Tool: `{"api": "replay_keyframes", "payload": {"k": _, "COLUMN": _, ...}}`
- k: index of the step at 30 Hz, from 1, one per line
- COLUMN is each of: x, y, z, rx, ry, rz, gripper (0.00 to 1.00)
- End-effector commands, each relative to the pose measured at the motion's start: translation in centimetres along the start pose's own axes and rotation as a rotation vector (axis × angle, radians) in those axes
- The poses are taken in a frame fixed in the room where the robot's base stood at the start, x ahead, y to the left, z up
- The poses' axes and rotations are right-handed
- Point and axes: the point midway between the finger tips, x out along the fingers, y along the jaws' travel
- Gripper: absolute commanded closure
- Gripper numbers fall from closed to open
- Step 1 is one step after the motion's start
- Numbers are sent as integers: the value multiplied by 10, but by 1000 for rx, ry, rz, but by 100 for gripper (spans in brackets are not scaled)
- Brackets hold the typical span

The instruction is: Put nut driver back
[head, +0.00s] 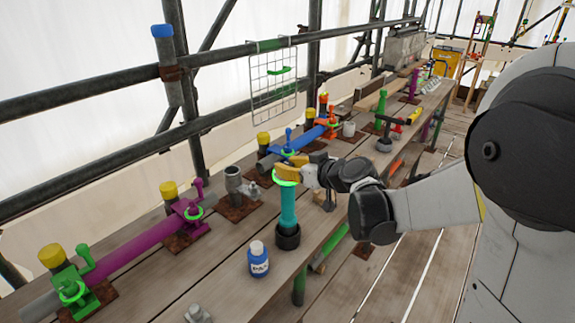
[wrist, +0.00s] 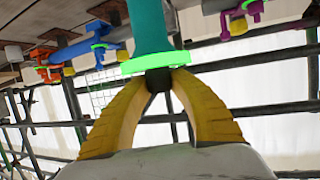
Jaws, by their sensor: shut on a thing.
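The nut driver (head: 288,208) looks to be the teal upright tool with a bright green ring near its top. Its lower end meets a black round holder (head: 287,238) on the bench planks; I cannot tell how deep it sits. My gripper (head: 289,172) has yellow fingers and is at the top of the tool. In the wrist view my gripper (wrist: 158,78) is shut on a small dark end piece just beyond the green ring. The teal body of the nut driver (wrist: 150,25) runs upward there, out of frame.
A blue bottle with a white cap (head: 258,261) stands just in front of the holder. A grey pipe stub (head: 234,181) and a purple clamp on a pipe (head: 190,215) are to the left. A blue clamp (head: 290,147) is behind. Scaffold rails run along the back.

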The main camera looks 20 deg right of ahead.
Motion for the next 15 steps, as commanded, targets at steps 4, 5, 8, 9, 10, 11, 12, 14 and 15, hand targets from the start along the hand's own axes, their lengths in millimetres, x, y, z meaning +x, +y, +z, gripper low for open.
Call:
{"api": "replay_keyframes", "payload": {"k": 4, "x": 4, "y": 0, "z": 12, "rx": 1, "ry": 1, "rz": 0, "gripper": 100}}
{"api": "replay_keyframes", "payload": {"k": 5, "x": 5, "y": 0, "z": 14, "rx": 1, "ry": 1, "rz": 0, "gripper": 100}}
{"api": "replay_keyframes", "payload": {"k": 8, "x": 8, "y": 0, "z": 20, "rx": 1, "ry": 1, "rz": 0, "gripper": 100}}
{"api": "replay_keyframes", "payload": {"k": 9, "x": 9, "y": 0, "z": 23, "rx": 1, "ry": 1, "rz": 0, "gripper": 100}}
{"api": "replay_keyframes", "payload": {"k": 10, "x": 9, "y": 0, "z": 24, "rx": 1, "ry": 1, "rz": 0, "gripper": 100}}
{"api": "replay_keyframes", "payload": {"k": 11, "x": 10, "y": 0, "z": 26, "rx": 1, "ry": 1, "rz": 0, "gripper": 100}}
{"api": "replay_keyframes", "payload": {"k": 12, "x": 11, "y": 0, "z": 29, "rx": 1, "ry": 1, "rz": 0, "gripper": 100}}
{"api": "replay_keyframes", "payload": {"k": 14, "x": 12, "y": 0, "z": 32, "rx": 1, "ry": 1, "rz": 0, "gripper": 100}}
{"api": "replay_keyframes", "payload": {"k": 15, "x": 13, "y": 0, "z": 34, "rx": 1, "ry": 1, "rz": 0, "gripper": 100}}
